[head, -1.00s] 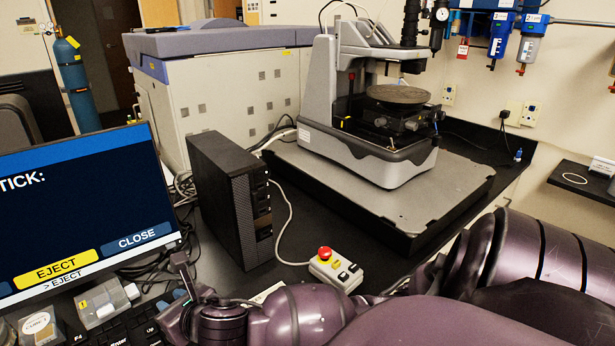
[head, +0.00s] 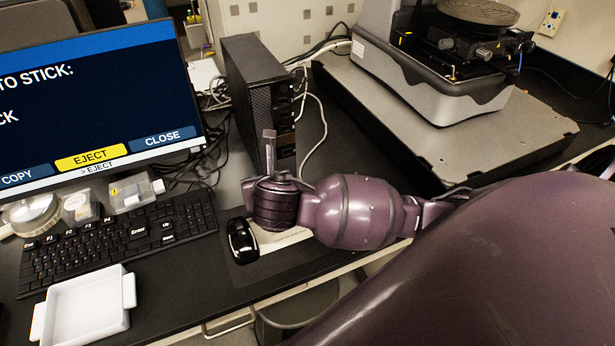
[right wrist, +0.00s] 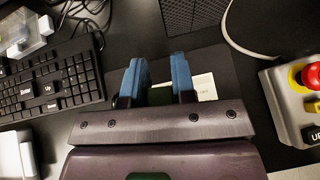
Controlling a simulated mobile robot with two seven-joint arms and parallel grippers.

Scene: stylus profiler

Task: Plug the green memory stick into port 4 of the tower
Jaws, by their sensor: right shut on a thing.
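The black tower (head: 258,85) stands upright beside the monitor, its front facing right. Its mesh side shows at the top of the right wrist view (right wrist: 195,15). The port numbers are too small to read. My right gripper (head: 269,138) is in front of the tower's lower front in the head view and overlaps it. In the right wrist view its two blue fingers (right wrist: 158,72) are shut on the green memory stick (right wrist: 160,97), of which only a dark green sliver shows between them. The stick cannot be made out in the head view. My left gripper is not in view.
The monitor (head: 90,90) and keyboard (head: 115,240) are at left, with a white tray (head: 85,310) in front. A black mouse (head: 242,241) is below the gripper. The profiler base (head: 460,130) is at right. A red-button control box (right wrist: 295,95) sits right of the gripper.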

